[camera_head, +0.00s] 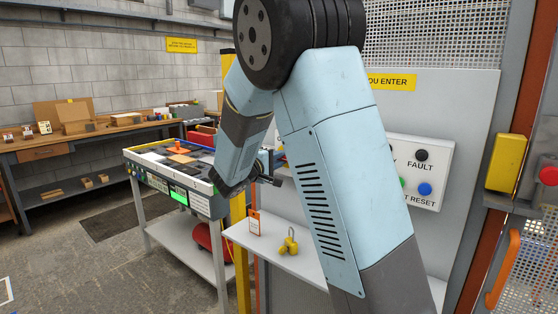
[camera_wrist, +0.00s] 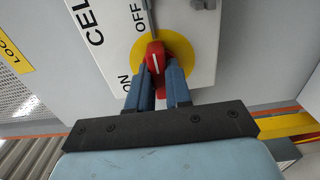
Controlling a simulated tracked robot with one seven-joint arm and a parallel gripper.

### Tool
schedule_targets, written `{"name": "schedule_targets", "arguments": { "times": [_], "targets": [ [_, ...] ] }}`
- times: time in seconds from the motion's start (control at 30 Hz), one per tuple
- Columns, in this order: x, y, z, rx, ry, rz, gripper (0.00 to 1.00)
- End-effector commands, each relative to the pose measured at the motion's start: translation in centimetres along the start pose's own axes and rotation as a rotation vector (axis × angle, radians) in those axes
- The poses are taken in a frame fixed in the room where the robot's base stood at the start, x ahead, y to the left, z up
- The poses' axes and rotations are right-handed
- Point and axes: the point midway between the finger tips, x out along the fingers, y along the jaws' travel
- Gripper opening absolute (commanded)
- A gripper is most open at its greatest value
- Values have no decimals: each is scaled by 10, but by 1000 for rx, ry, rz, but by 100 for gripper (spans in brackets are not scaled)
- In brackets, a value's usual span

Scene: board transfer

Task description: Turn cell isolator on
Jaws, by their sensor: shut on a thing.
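The cell isolator is a red knob (camera_wrist: 155,55) on a yellow disc (camera_wrist: 180,46), on a light panel (camera_wrist: 205,62) with black lettering, in the wrist view. OFF is printed near the top of the knob and ON to its lower left. The knob's grip runs nearly upright in the picture; I cannot tell its exact setting. My gripper (camera_wrist: 160,73) has its two blue fingers on either side of the knob's lower part and is shut on it. In the head view my gripper (camera_head: 270,167) is partly hidden, and my arm hides the isolator.
A shelf (camera_head: 262,243) below holds a yellow padlock (camera_head: 288,243) and a tag (camera_head: 254,222). A button box (camera_head: 418,172) is on the wall panel at right. A workstation table (camera_head: 160,160) stands at left, with a bench (camera_head: 85,133) behind. Floor is open at lower left.

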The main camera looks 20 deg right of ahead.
Motion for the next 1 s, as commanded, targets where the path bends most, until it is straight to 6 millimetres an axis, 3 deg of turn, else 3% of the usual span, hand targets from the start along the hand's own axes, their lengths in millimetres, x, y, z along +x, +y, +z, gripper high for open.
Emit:
{"name": "schedule_targets", "arguments": {
  "times": [0.47,1.0],
  "targets": [
    [2,-2,2,-129,-5,-4,0],
    [3,-3,3,-616,-5,-7,0]
  ]
}}
